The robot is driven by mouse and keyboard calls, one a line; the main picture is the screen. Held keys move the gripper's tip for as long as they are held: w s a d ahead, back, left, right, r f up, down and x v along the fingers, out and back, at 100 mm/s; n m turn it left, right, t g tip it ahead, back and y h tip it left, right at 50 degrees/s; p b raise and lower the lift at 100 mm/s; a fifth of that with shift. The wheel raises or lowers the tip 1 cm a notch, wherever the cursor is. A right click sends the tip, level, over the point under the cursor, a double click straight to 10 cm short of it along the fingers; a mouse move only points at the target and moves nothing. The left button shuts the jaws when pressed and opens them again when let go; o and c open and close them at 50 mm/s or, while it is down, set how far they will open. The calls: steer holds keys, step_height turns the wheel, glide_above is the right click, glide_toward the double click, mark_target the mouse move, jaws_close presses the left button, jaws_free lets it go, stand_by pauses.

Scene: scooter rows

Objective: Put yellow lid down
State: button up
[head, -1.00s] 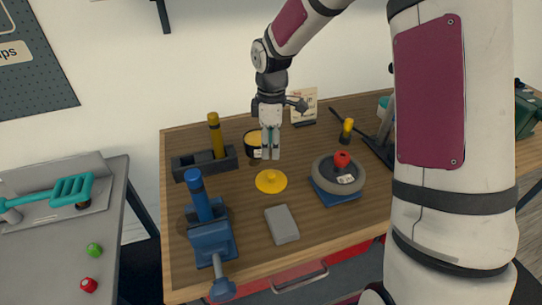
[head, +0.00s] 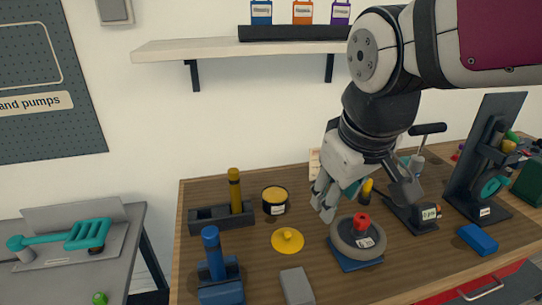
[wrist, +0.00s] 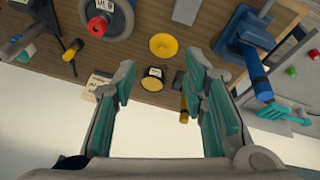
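The yellow lid (head: 287,240) lies flat on the wooden bench, knob up, in front of a black tin with yellow contents (head: 275,201). In the wrist view the lid (wrist: 163,46) shows beyond my fingertips, with the tin (wrist: 153,80) nearer. My gripper (head: 325,207) is raised above the bench, to the right of the lid and tin, apart from both. In the wrist view its teal-padded fingers (wrist: 160,68) are wide apart with nothing held between them.
A grey wheel with a red knob (head: 361,239) sits on a blue stand right of the lid. A blue-handled tool (head: 215,262), a grey block (head: 297,285) and a dark holder with a yellow post (head: 235,195) stand nearby. A shelf (head: 235,50) hangs above.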

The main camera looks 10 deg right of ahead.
steer(key=s+m+t, duration=0.1)
steer(key=s+m, duration=0.2)
steer(key=s, duration=0.3)
steer(key=shift+s+a+r+y, duration=0.15)
steer(key=shift+s+a+y, duration=0.05)
steer(key=shift+y, duration=0.2)
